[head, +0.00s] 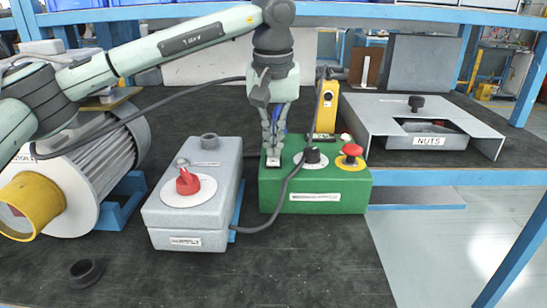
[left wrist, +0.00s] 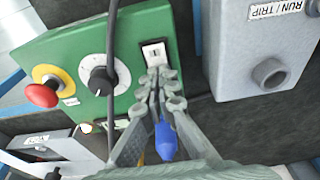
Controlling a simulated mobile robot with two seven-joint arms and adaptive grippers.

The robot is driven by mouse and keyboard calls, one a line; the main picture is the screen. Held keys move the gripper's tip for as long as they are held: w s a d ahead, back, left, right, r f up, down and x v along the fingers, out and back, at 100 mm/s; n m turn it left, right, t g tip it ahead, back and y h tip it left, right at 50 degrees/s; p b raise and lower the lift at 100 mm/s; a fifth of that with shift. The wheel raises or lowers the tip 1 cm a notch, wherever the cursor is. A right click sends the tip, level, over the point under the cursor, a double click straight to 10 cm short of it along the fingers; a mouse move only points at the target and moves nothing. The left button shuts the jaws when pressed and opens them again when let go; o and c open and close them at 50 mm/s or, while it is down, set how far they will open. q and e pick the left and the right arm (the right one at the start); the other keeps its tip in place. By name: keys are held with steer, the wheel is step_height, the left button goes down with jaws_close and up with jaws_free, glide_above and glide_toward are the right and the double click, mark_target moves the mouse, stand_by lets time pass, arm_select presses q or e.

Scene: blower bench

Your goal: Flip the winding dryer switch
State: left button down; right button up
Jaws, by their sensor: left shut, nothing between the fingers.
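A green control box (head: 330,203) stands on the bench, with a label on its front too small to read. Its left top carries a small rocker switch in a white plate (head: 273,162); the switch also shows in the left wrist view (left wrist: 155,54). A black knob (head: 312,156) and a red mushroom button (head: 351,150) sit to its right. My left gripper (head: 272,146) points down with its fingers together and empty. Its tips (left wrist: 158,78) are right at the edge of the switch plate; I cannot tell whether they touch it. My right gripper is out of view.
A grey box with a red knob (head: 187,181) stands left of the green box. A black cable (head: 285,187) crosses the green box. A yellow meter (head: 327,106) stands behind; a grey NUTS tray (head: 429,141) lies right. A motor (head: 75,180) is far left.

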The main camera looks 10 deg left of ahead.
arm_select(q)
steer(key=shift+r+p, duration=2.7)
steer(key=shift+r, duration=0.75)
steer(key=shift+f, duration=0.1)
